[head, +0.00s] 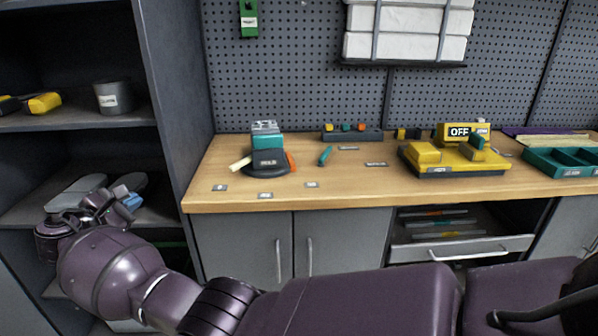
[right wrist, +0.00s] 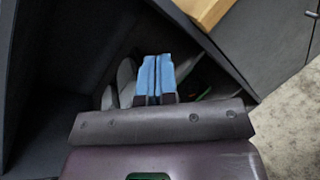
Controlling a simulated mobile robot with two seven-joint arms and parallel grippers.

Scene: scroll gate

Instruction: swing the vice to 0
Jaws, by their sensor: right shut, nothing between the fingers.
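The vice (head: 267,142) stands on the workbench, left of its middle, in the head view. It has a teal and grey upper part on a dark round base (head: 268,163) with a white-lettered label. A cream lever (head: 240,163) sticks out to its left, and an orange part shows at its right. Small tags (head: 265,195) lie on the bench in front of it, too small to read surely. My right gripper (head: 132,202) is left of the bench by the shelf, well apart from the vice. Its blue fingers are shut and empty, also in the right wrist view (right wrist: 154,76). My left gripper is out of view.
A dark shelf unit (head: 175,90) stands left of the bench, holding a grey cup (head: 114,97) and grey shoe-like items (head: 77,190). A yellow device marked OFF (head: 457,157) and a teal tray (head: 566,163) are at the right. A drawer (head: 462,247) stands open below.

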